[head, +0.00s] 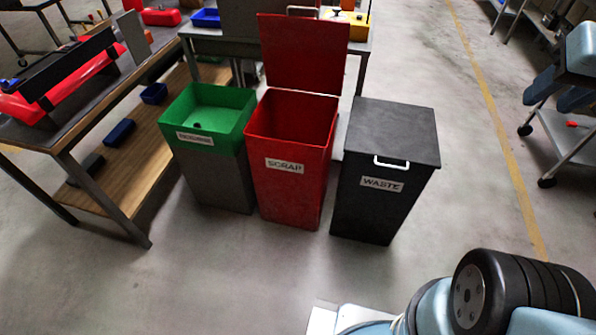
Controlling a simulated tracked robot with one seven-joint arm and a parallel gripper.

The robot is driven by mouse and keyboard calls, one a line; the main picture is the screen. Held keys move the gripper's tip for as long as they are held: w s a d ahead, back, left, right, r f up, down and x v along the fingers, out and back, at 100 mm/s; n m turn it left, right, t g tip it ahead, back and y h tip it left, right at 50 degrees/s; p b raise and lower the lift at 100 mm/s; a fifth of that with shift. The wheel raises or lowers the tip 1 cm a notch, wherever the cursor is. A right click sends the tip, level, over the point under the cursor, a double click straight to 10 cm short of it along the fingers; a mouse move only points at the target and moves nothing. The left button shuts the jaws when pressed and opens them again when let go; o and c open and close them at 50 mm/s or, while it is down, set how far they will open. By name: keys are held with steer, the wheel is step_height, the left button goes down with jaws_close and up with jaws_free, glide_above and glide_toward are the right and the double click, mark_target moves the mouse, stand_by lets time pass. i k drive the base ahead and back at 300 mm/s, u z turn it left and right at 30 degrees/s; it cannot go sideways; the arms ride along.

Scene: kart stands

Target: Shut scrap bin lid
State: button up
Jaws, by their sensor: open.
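The red scrap bin (285,190) stands on the floor in the middle of the head view, with a white SCRAP label on its front. Its red lid (304,52) is open and stands nearly upright at the bin's back edge. A pale handle (302,10) sits at the lid's top edge. The bin's mouth is uncovered, and no contents show. My gripper is not in view; only links of my arm show at the bottom right, apart from the bin.
A green-topped bin (210,115) without a lid stands left of the scrap bin. A black waste bin (385,200) with its lid shut stands to the right. A workbench (110,215) is at the left, another table (225,45) behind the bins. The floor (230,280) in front is clear.

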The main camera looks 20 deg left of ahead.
mark_target(300, 53)
steer(key=z, duration=3)
steer(key=k, duration=0.15)
steer(key=u, duration=1.75)
steer(key=k, duration=0.45)
steer(key=u, duration=1.3)
steer(key=i, duration=0.75)
steer(key=u, duration=0.1)
